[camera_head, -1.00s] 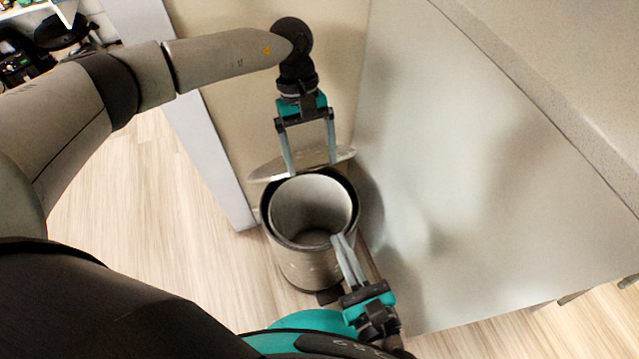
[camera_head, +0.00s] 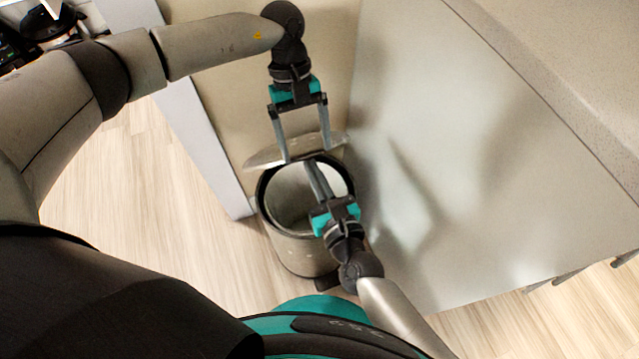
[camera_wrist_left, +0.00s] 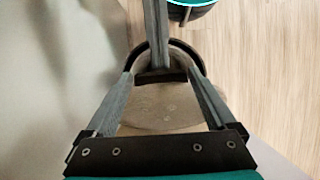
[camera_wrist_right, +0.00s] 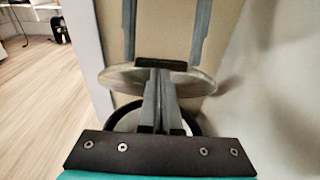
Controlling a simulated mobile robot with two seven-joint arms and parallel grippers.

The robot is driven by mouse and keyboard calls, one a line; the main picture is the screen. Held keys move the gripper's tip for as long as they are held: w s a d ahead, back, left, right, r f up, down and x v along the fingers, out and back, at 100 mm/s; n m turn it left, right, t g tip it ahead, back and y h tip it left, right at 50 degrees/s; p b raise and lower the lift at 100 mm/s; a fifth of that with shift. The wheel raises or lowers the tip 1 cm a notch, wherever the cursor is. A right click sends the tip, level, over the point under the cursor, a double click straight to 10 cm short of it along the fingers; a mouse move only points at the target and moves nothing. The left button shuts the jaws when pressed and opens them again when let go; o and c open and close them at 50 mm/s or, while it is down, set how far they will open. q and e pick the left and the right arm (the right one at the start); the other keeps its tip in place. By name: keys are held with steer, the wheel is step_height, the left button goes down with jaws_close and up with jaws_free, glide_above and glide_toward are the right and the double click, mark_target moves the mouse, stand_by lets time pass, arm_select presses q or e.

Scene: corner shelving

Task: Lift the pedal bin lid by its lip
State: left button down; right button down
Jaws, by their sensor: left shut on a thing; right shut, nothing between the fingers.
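The pedal bin (camera_head: 300,252) is a metal cylinder with a dark rim, standing on the floor. Its round, shiny lid (camera_head: 263,159) is raised at the back of the opening; it also shows in the right wrist view (camera_wrist_right: 122,76). My left gripper (camera_head: 307,155) comes down from above and is shut on the lid, its fingers wide apart. My right gripper (camera_head: 316,168) is shut and empty, its fingers over the bin opening close in front of the lid. A dark bar (camera_wrist_right: 160,64) shows at its fingertips; contact with the lid is unclear.
A pale panel with a countertop (camera_head: 560,110) stands close at the bin's right. A beige wall (camera_head: 225,110) and a white post (camera_head: 200,130) are behind and left of it. The wood floor (camera_head: 150,230) at the left is clear.

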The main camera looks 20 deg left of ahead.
arm_select(q)
steer(key=shift+a+f, duration=0.15)
steer(key=shift+a, duration=0.05)
arm_select(e)
steer(key=shift+w+r, duration=0.1)
steer(key=shift+w, duration=0.05)
